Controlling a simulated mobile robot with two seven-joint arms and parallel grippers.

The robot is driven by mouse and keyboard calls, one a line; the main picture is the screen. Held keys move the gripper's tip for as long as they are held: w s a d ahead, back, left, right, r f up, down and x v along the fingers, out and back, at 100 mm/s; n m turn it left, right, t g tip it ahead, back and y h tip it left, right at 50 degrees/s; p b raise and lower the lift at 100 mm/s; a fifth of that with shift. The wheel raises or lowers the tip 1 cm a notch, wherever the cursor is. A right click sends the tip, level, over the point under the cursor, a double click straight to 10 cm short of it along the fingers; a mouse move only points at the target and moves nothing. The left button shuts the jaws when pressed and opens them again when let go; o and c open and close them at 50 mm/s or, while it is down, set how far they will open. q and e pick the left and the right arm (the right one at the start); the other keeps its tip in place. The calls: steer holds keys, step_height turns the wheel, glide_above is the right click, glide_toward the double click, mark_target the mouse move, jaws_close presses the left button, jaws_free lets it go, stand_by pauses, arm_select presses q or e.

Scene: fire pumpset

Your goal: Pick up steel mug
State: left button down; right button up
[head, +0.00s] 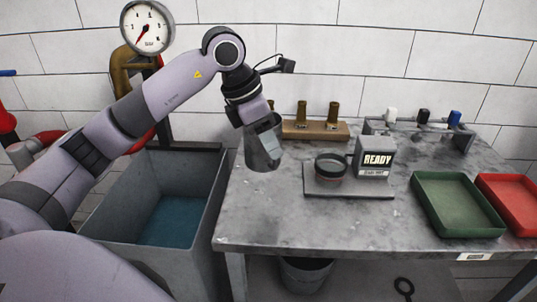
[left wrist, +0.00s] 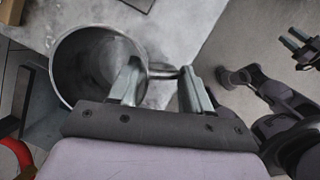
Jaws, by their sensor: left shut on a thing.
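The steel mug (head: 257,158) is a grey metal cup at the left end of the grey worktable. In the left wrist view the mug (left wrist: 88,62) shows its open round mouth, and its inside looks empty. My left gripper (head: 269,150) is at the mug, pointing down. In the left wrist view the left gripper's fingers (left wrist: 159,88) stand either side of the handle, shut on the mug there. I cannot tell whether the mug's base touches the table. What may be my right gripper shows small at the right edge of the left wrist view; its jaws are unclear.
The worktable (head: 262,215) holds a scale with a READY display (head: 377,158), a wooden block (head: 300,131) with brass pieces, a green tray (head: 455,205) and a red tray (head: 513,200). An open grey tank (head: 190,180) stands left of the table. The table's front middle is clear.

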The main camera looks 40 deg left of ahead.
arm_select(q)
step_height(320, 180, up, 8)
stand_by(0.6)
steer(key=shift+r, duration=0.15)
stand_by(0.5)
